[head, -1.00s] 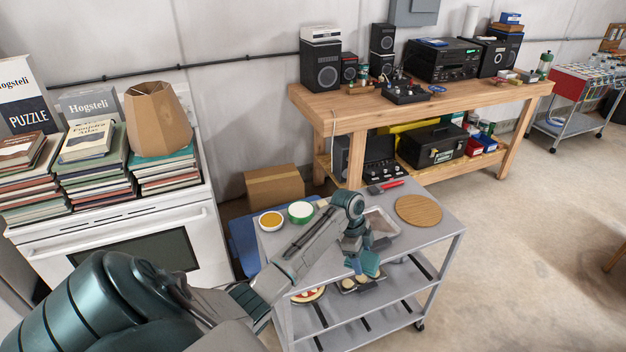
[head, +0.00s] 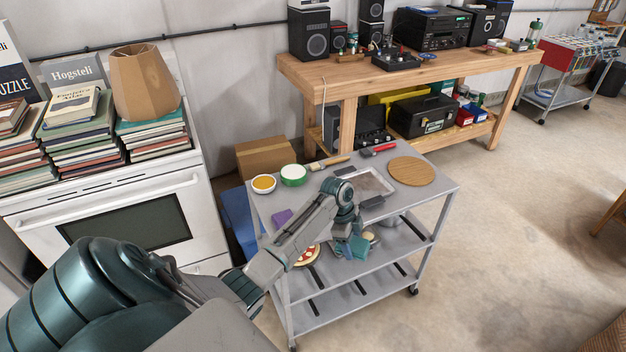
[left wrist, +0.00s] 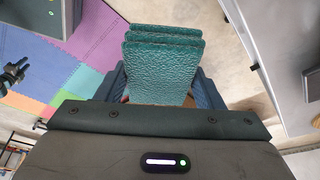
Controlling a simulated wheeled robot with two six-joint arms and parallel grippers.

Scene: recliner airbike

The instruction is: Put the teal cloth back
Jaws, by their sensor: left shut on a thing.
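The teal cloth (head: 357,248) is a folded stack with a textured surface, held at the front of the grey cart (head: 440,200). It fills the middle of the left wrist view (left wrist: 160,62). My left gripper (left wrist: 160,92) is shut on it, one finger on either side. In the head view my wrist hangs over the cart's top front edge, and the cloth shows below that edge, in front of the middle shelf. I cannot tell whether it touches anything.
The cart top holds a wooden disc (head: 413,170), a shallow tray (head: 376,183), a yellow bowl (head: 264,184), a green-rimmed bowl (head: 293,174) and a purple item (head: 283,218). A pizza-like item (head: 306,256) lies lower down. The lower shelf (head: 350,300) looks largely clear.

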